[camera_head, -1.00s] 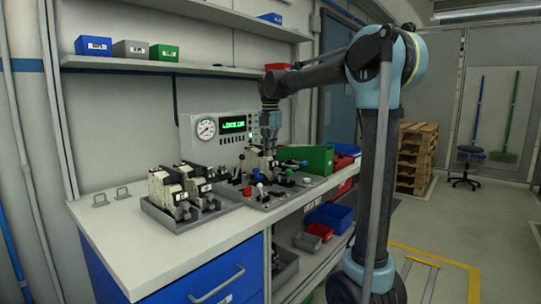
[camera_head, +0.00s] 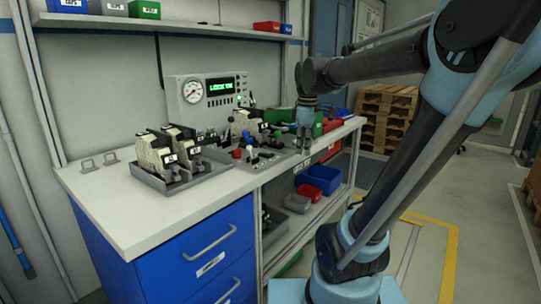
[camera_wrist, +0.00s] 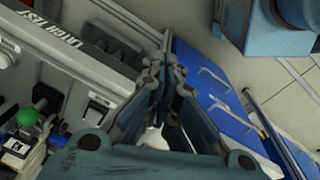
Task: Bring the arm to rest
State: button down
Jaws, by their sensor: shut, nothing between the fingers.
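My arm reaches in from the right in the head view. My gripper (camera_head: 305,147) hangs down at the front right edge of the workbench (camera_head: 120,205), apart from the parts on it. In the wrist view my gripper (camera_wrist: 168,90) has its dark fingers in the middle, shut with nothing held. Past them lie the bench edge and the blue drawer front (camera_wrist: 215,85).
A grey tray of valve-like units (camera_head: 180,180), a plate with small levers (camera_head: 262,160) and a gauge panel (camera_head: 210,95) stand on the bench. Coloured bins (camera_head: 320,178) sit on the lower shelf. Wooden pallets (camera_head: 385,115) stand behind.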

jog(key=s+d+f+m+t, duration=0.1)
jog(key=s+d+f+m, duration=0.3)
jog(key=s+f+m, duration=0.4)
jog(key=s+d+f+m, duration=0.4)
jog(key=s+f+m, duration=0.3)
jog(key=f, duration=0.4)
notch_tip(320, 180, up, 28)
jog(key=r+n+g+h, duration=0.1)
jog(key=n+g, duration=0.2)
jog(key=n, duration=2.6)
send_over(266, 153)
jog(key=w+a, duration=0.2)
jog(key=f, duration=0.4)
jog(key=s+d+f, duration=0.1)
jog(key=f, duration=0.9)
jog(key=shift+s+d+f, duration=0.15)
jog(key=shift+s+d, duration=0.1)
jog(key=shift+d, duration=0.15)
